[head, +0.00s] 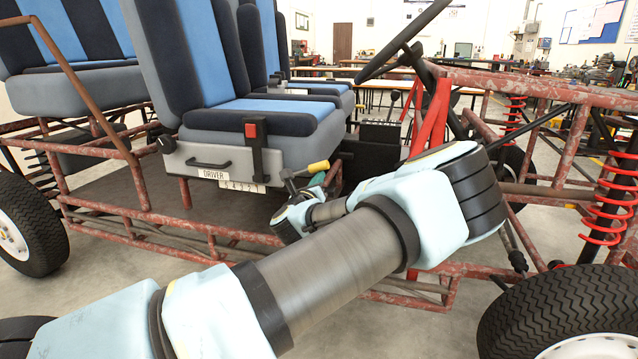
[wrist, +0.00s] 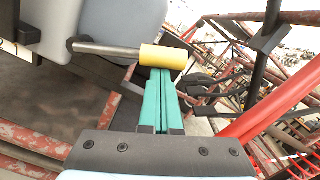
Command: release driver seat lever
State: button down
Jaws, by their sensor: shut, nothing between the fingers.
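The driver seat (head: 240,115) is blue and grey, with a "DRIVER" label (head: 213,174) on its base and a numbered plate (head: 241,186) below. A lever with a yellow handle (head: 318,166) sticks out by the seat's front corner. In the wrist view its yellow handle (wrist: 163,58) and grey rod (wrist: 105,48) lie across the picture. My gripper (wrist: 160,72) has its teal fingers shut together and empty, tips right at the handle's lower edge. I cannot tell whether they touch it. In the head view my gripper (head: 316,181) is small and partly hidden by my arm.
The red tubular frame (head: 150,215) runs along the near side. A steering wheel (head: 404,40) and red bars (head: 432,115) stand right of the seat. A front tyre (head: 560,315) is at lower right. The dark floor panel (head: 130,185) beside the seat is clear.

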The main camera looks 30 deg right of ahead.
notch_tip(320, 180, up, 2)
jog(key=shift+w+a+n+p, duration=0.15)
jog(key=shift+n+p, duration=0.25)
jog(key=shift+n, duration=0.5)
jog(key=shift+w+a+r+n+p, duration=0.2)
jog(key=shift+r+n+p, duration=0.25)
jog(key=shift+n, duration=0.3)
jog(key=shift+w+a+r+n+p, duration=0.2)
jog(key=shift+r+n, duration=0.35)
jog(key=shift+n, duration=0.2)
